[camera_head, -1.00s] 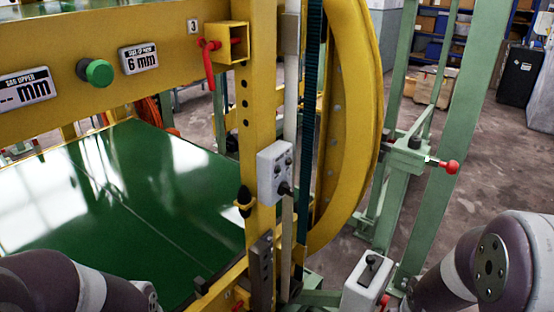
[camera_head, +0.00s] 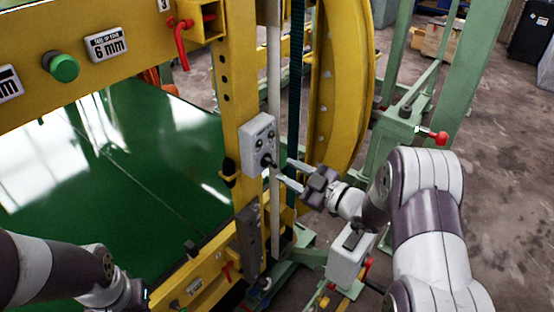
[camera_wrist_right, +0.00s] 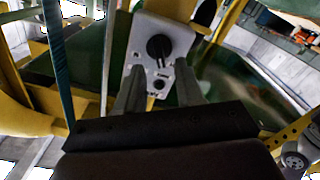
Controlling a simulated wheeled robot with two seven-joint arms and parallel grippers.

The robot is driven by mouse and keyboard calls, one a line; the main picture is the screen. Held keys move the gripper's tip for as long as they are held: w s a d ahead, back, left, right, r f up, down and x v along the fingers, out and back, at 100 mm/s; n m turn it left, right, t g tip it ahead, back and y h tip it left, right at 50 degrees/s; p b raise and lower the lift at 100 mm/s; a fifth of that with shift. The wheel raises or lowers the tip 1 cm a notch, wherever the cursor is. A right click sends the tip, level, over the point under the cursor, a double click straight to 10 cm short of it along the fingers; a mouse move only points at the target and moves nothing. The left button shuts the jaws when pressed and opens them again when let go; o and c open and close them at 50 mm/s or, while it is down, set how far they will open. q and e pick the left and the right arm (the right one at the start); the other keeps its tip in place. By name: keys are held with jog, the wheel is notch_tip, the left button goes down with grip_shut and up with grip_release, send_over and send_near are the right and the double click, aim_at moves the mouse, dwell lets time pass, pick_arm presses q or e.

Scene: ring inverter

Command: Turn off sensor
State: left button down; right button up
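A grey control box (camera_head: 257,133) with small switches and a black knob (camera_head: 267,160) is mounted on the yellow upright. My right gripper (camera_head: 283,173) is just right of the box, its two fingers apart and pointing at it. In the right wrist view the box (camera_wrist_right: 172,28) lies ahead, with its large black knob (camera_wrist_right: 159,48) seen between and beyond the spread fingers (camera_wrist_right: 158,82). Nothing is between the fingertips; I cannot tell whether a finger touches the box. My left arm shows at the lower left; its gripper (camera_head: 136,294) is partly visible at the bottom, its fingers unclear.
A yellow upright (camera_head: 237,100) and beam (camera_head: 110,50) carry a green button (camera_head: 62,67) and a red lever (camera_head: 181,45). A green sheet (camera_head: 150,170) lies left. A curved yellow ring (camera_head: 345,80) and a green frame (camera_head: 400,130) stand right. A second grey box (camera_head: 347,262) sits below.

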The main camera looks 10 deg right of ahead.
aim_at(274, 164)
jog(key=x, duration=0.4)
jog(key=shift+w+a+p, duration=0.1)
jog(key=shift+a+p, duration=0.05)
jog(key=shift+p, duration=0.25)
grip_shut()
jog(key=n+b, duration=0.1)
jog(key=b, duration=0.2)
jog(key=shift+f+n+b, duration=0.35)
jog(key=shift+n+b, duration=0.05)
jog(key=shift+r+n, duration=0.15)
jog(key=shift+n, duration=0.15)
jog(key=shift+r, duration=0.15)
grip_release()
